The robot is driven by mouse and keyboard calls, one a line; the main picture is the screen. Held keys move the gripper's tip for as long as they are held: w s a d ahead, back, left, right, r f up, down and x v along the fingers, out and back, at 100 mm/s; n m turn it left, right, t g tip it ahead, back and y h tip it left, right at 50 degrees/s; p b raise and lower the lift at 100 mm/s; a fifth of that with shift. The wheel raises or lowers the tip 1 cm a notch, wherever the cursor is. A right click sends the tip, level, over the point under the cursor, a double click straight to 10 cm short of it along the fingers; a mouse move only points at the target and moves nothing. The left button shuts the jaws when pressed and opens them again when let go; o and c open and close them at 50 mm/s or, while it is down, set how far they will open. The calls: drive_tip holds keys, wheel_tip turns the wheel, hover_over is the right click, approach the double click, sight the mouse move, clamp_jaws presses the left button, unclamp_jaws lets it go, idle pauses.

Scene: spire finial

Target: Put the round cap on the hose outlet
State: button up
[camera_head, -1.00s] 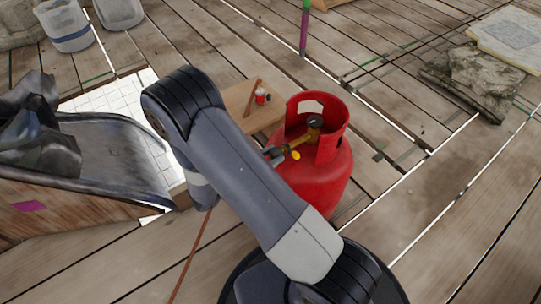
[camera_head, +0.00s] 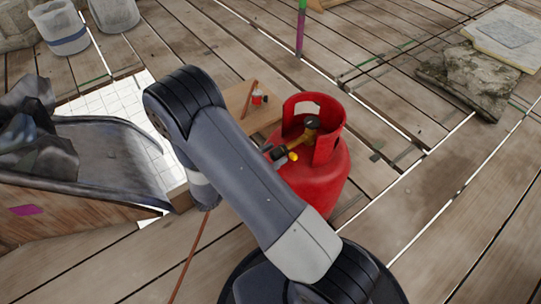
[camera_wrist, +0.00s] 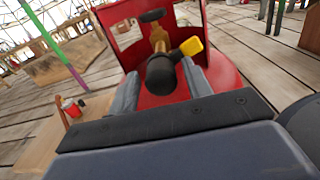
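A red gas cylinder (camera_head: 330,182) stands on the deck with a brass valve (camera_head: 303,141) inside its collar. The round cap (camera_wrist: 160,75) is black and sits at the near end of the valve, in line with its body. It covers the outlet, so I cannot see how far it is seated. My gripper (camera_wrist: 161,76) has one grey finger on each side of the cap, with red showing in the gaps, so it looks open around it. In the head view my arm hides most of the gripper. A yellow knob (camera_wrist: 190,46) sticks out at the valve's right.
The cylinder's red collar (camera_wrist: 150,100) rises close behind the fingers. A wooden board (camera_head: 262,118) with a small red-and-white item (camera_head: 258,98) lies behind the cylinder. A chute (camera_head: 105,165) with dark rubble is at left. The deck at right is largely clear.

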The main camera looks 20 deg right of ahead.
drive_tip(key=shift+o, duration=0.6)
drive_tip(key=p+v, duration=0.2)
drive_tip(key=v, duration=0.8)
drive_tip(key=shift+s+a+p, duration=0.15)
drive_tip(key=shift+a+p, duration=0.15)
drive_tip(key=shift+a, duration=0.1)
drive_tip(key=b+x, duration=0.2)
drive_tip(key=x, duration=0.9)
drive_tip(key=shift+a+b, duration=0.1)
drive_tip(key=shift+b, duration=0.25)
drive_tip(key=shift+a, duration=0.15)
